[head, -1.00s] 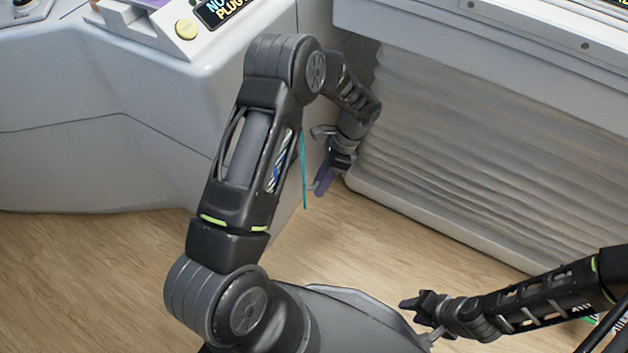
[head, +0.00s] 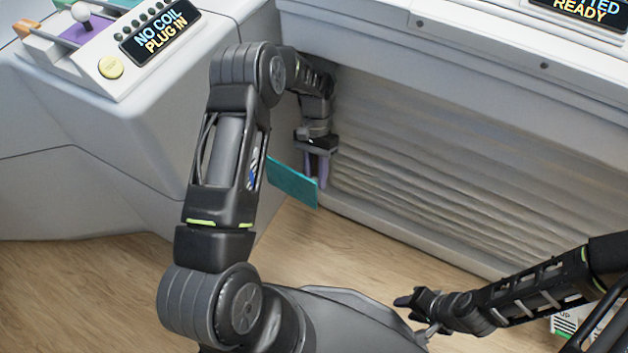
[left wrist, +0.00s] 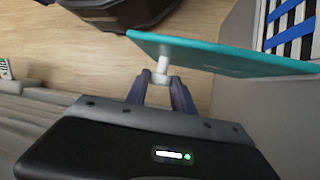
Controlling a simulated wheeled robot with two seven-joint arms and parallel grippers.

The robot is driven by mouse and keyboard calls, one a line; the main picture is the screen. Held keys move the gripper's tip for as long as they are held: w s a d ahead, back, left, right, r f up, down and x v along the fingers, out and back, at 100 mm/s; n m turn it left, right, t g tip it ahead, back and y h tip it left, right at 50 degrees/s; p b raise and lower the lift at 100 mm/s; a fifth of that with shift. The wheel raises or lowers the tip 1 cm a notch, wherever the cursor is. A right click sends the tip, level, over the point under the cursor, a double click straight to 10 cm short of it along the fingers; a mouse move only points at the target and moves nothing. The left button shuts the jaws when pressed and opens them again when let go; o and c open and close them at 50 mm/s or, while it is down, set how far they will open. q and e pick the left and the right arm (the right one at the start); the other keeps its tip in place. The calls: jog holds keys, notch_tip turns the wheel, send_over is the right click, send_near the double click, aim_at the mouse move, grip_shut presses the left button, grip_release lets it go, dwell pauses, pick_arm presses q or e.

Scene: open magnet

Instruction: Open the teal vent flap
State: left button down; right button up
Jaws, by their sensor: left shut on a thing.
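The teal vent flap (head: 293,183) stands out from the side of the white machine in the head view, partly hidden by my left arm. In the left wrist view the flap (left wrist: 225,54) stands edge-on away from the wall, with a striped vent opening (left wrist: 290,28) beside it. My left gripper (left wrist: 161,78) is shut on the flap's small white knob (left wrist: 162,62). In the head view my left gripper (head: 318,178) is at the flap's outer end. My right gripper (head: 412,303) is low at right, away from the flap; its jaw opening is unclear.
The white machine with a ribbed lower panel (head: 450,160) fills the back. A console (head: 110,70) with a "NO COIL PLUG IN" display stands at upper left. Wood floor (head: 330,245) lies clear below the flap.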

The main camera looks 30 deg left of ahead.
pick_arm(q)
jog(key=shift+w+a+n+h, duration=0.15)
jog(key=shift+w+n, duration=0.2)
jog(key=shift+w, duration=0.1)
jog(key=shift+w+a+n+h, duration=0.1)
jog(key=shift+w+n+h, duration=0.05)
jog(key=shift+w+n, duration=0.25)
jog(key=c, duration=1.1)
grip_release()
jog(key=shift+o, duration=0.2)
